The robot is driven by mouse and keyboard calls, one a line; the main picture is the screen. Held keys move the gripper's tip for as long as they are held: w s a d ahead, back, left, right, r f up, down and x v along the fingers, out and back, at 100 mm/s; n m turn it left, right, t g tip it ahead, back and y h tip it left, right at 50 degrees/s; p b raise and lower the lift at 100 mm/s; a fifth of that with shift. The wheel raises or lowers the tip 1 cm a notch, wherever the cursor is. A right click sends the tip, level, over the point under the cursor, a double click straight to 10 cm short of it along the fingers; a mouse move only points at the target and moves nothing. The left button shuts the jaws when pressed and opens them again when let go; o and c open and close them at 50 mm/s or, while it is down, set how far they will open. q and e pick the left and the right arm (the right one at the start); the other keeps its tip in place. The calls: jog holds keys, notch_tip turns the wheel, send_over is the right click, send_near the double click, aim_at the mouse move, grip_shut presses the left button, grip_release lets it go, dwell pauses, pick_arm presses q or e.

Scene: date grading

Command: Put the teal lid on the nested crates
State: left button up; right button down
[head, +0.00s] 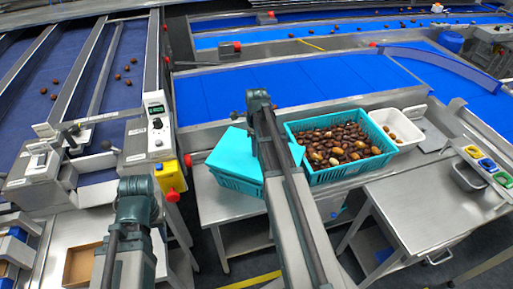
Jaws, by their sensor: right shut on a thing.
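The teal lid (229,151) is a flat bright panel over the teal nested crates (236,184), left of centre on the steel table. It covers most of their top; I cannot tell whether it rests on the rim or is held just above it. My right arm crosses in front of the lid's right side. My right gripper (257,101) is at the lid's far right edge, shut on the lid, with its fingertips mostly hidden. My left gripper (137,190) is at the lower left, away from the crates; its fingers are not clear.
A teal crate full of dates (296,128) stands close to the right of the nested crates. A white tub (407,131) with a few dates is beyond it. A blue conveyor (290,85) runs behind. A yellow and red switch box (169,177) stands left of the table.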

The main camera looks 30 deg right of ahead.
jog(key=shift+f+b, duration=0.5)
jog(key=shift+b, duration=0.05)
dwell(0.5)
jog(key=shift+c, duration=0.6)
grip_release()
jog(key=shift+r, duration=0.2)
notch_tip(320, 180, up, 7)
jog(key=p, duration=0.7)
jog(key=shift+f, duration=0.1)
jog(key=shift+f, duration=0.1)
